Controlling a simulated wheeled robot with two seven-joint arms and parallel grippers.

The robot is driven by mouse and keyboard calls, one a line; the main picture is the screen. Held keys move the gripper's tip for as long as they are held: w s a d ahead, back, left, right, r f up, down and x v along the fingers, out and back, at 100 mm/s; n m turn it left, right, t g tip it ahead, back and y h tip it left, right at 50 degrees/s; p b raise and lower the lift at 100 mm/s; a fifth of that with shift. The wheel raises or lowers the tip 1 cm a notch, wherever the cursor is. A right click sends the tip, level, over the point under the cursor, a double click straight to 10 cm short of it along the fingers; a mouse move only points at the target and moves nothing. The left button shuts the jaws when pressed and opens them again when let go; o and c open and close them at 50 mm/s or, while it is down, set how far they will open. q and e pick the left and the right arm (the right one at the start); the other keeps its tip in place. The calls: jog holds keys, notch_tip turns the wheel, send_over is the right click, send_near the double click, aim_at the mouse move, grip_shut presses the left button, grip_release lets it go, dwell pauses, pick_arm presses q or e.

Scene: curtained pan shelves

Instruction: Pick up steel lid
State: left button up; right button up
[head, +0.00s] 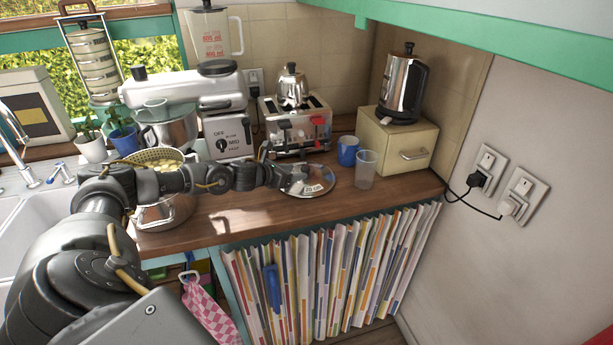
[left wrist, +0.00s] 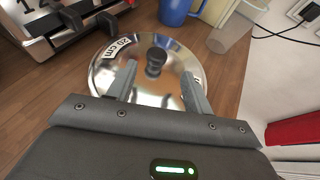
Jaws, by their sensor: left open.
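The steel lid (head: 312,182) lies flat on the wooden counter in front of the toaster. In the left wrist view the lid (left wrist: 174,76) is a shiny round disc with a 20 cm label and a dark knob (left wrist: 155,61) standing at its middle. My left gripper (head: 285,177) reaches over the lid from the left. In the left wrist view its two fingers (left wrist: 158,84) are spread apart over the lid, with the knob just beyond and between the fingertips, and nothing held. My right gripper is not in view.
The toaster (head: 297,127) stands behind the lid. A blue mug (head: 348,151) and a clear plastic cup (head: 366,169) stand to its right, near a cream box (head: 395,142). A metal pot and colander (head: 160,205) are at left. The striped curtain (head: 330,265) hangs below the counter edge.

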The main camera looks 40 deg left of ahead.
aim_at(303, 168)
pick_arm(q)
jog(key=shift+s+r, duration=0.1)
jog(key=shift+d+r, duration=0.1)
jog(key=shift+r, duration=0.05)
jog(key=p+x, duration=0.1)
jog(key=x, duration=0.2)
jog(key=p+x, duration=0.1)
jog(key=shift+w+a+p, duration=0.3)
jog(key=shift+a, duration=0.1)
jog(key=shift+w+d, duration=0.1)
jog(key=shift+w, duration=0.2)
jog(key=shift+f, duration=0.2)
jog(key=shift+c, duration=0.4)
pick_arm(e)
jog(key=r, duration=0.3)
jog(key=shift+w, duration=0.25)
pick_arm(q)
grip_shut()
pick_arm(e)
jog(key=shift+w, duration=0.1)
pick_arm(q)
jog(key=shift+r, duration=0.1)
